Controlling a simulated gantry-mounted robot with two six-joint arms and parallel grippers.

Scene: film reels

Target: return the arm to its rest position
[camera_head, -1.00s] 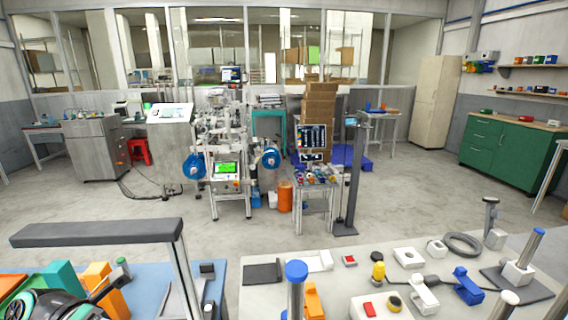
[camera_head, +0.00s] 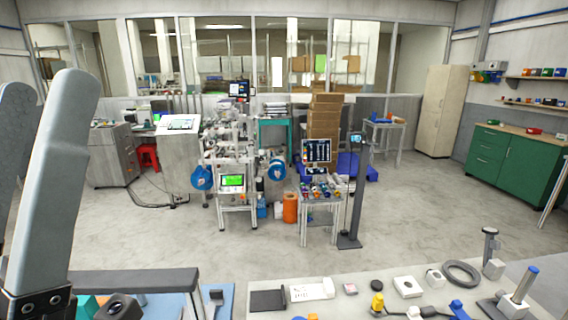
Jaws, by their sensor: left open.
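My left gripper (camera_head: 48,92) stands large and close at the left edge, with its two grey fingers pointing up. The fingers are apart and nothing shows between them. The farther-left finger is cut off by the picture edge. My right gripper is not in view. Blue film reels sit on the machine across the floor, one on its left side (camera_head: 202,177) and one on its right side (camera_head: 277,170). Both are far from my gripper.
A pale workbench (camera_head: 250,282) with several small parts spans the front. A dark grey bar frame (camera_head: 130,281) stands at the lower left, close to my gripper. Open floor (camera_head: 420,215) lies beyond. A green cabinet (camera_head: 515,160) is at the right.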

